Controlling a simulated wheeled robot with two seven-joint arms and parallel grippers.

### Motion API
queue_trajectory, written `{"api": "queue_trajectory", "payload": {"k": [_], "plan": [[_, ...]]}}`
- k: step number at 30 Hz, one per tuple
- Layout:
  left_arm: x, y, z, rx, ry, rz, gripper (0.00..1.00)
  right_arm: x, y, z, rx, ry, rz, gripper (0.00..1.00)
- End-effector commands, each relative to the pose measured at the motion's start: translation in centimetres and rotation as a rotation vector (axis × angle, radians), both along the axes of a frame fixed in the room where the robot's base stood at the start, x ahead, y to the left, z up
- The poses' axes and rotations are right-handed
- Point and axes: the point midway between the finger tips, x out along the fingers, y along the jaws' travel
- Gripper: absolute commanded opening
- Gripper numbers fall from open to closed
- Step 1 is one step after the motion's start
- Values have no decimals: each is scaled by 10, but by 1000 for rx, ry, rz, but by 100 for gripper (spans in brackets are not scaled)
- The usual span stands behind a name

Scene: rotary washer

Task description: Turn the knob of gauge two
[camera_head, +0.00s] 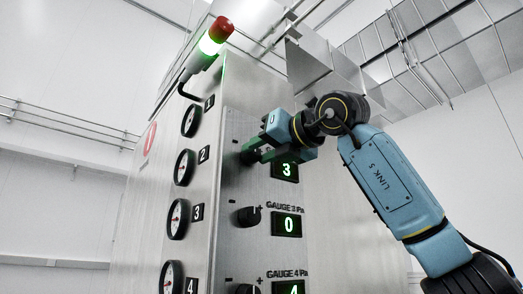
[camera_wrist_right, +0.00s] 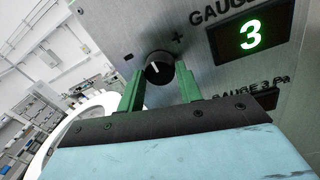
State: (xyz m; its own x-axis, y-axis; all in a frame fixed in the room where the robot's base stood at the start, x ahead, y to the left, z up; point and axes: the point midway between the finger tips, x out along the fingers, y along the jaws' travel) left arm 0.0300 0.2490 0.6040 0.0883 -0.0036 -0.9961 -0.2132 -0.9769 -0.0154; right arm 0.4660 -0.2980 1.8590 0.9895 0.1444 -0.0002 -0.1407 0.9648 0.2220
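The gauge two display (camera_head: 286,170) glows green and reads 3; it also fills the upper right of the right wrist view (camera_wrist_right: 250,34). The black round knob (camera_wrist_right: 158,67) to its left has a white pointer line and a minus and plus mark on either side. My right gripper (camera_wrist_right: 159,74) is open, with its green fingers apart and their tips at either side of the knob. I cannot tell whether a finger touches it. In the head view my right gripper (camera_head: 252,153) is at the panel and covers much of that knob. My left gripper is not in view.
Below are the gauge 3 knob (camera_head: 248,215) and its display (camera_head: 287,223) reading 0, then gauge 4, partly cut off. Several round dials (camera_head: 184,167) line the cabinet's left face. A lamp (camera_head: 215,38), red on top and lit green, stands above. Room right of the cabinet holds my arm.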

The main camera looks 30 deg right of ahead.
Motion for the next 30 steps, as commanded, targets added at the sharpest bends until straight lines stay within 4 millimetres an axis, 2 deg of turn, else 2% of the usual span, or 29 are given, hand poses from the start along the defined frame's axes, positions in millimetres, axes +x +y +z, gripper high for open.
{"api": "queue_trajectory", "payload": {"k": [1, 5, 17, 30], "plan": [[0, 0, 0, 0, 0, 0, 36, 0, 0, 0, 0, 0, 0, 28], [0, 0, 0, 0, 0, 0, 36, 0, 0, 0, 0, 0, 0, 11], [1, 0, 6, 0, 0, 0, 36, 0, 0, 2, -83, -8, 0, 11], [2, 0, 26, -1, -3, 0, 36, 0, 0, 3, -430, -35, 0, 11]]}}
